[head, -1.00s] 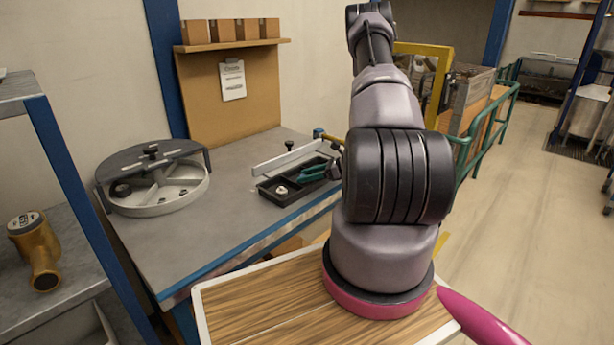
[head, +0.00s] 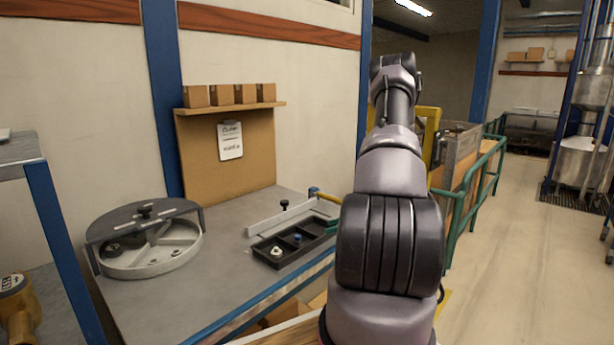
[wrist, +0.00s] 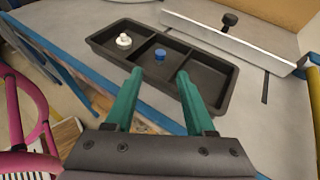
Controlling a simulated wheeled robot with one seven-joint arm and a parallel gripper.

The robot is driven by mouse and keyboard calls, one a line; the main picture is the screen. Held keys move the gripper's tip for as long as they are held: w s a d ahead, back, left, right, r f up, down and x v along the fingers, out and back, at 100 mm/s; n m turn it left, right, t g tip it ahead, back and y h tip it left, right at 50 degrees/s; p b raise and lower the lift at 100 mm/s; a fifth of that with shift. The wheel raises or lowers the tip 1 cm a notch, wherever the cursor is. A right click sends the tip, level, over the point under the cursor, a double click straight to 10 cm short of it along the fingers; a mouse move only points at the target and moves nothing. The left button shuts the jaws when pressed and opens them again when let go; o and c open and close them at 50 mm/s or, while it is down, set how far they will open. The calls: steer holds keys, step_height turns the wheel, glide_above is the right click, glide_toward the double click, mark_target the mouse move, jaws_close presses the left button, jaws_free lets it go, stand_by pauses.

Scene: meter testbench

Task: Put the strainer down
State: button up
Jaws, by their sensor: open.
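A black tray with three compartments (wrist: 212,72) lies on the grey bench; it also shows in the head view (head: 283,262). A small blue round piece (wrist: 160,55), possibly the strainer, sits in its middle compartment. A small white piece (wrist: 124,41) is in the left compartment. The right compartment looks empty. My gripper (wrist: 160,76) is open, with its green fingers apart and nothing between them. Its fingertips are on the near side of the blue piece and clear of it. In the head view, my arm hides most of the gripper.
A grey rail with a black knob (wrist: 229,20) stands behind the tray. A large round fixture with a dark half cover (head: 150,245) is at the bench's left. A yellow-brown meter body (head: 15,300) is on the shelf at far left. The bench between fixture and tray is clear.

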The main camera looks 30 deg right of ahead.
steer(key=s+a+r+n+g+h, duration=0.1)
steer(key=s+a+r+n+g, duration=0.15)
steer(key=a+r+n, duration=0.65)
steer(key=s+a+r+n+g, duration=0.15)
steer(key=a+r+g, duration=0.4)
steer(key=r, duration=0.75)
steer(key=s+a+r+n+t+h, duration=0.3)
steer(key=s+a+r+n, duration=0.2)
steer(key=s+r, duration=0.2)
steer(key=s+a+r+n+t+h, duration=0.3)
steer(key=s+a+r+n+h, duration=0.1)
steer(key=s+r, duration=0.4)
steer(key=shift+a+r+n+t, duration=0.35)
steer(key=shift+a+n, duration=0.35)
steer(key=shift+n, duration=0.45)
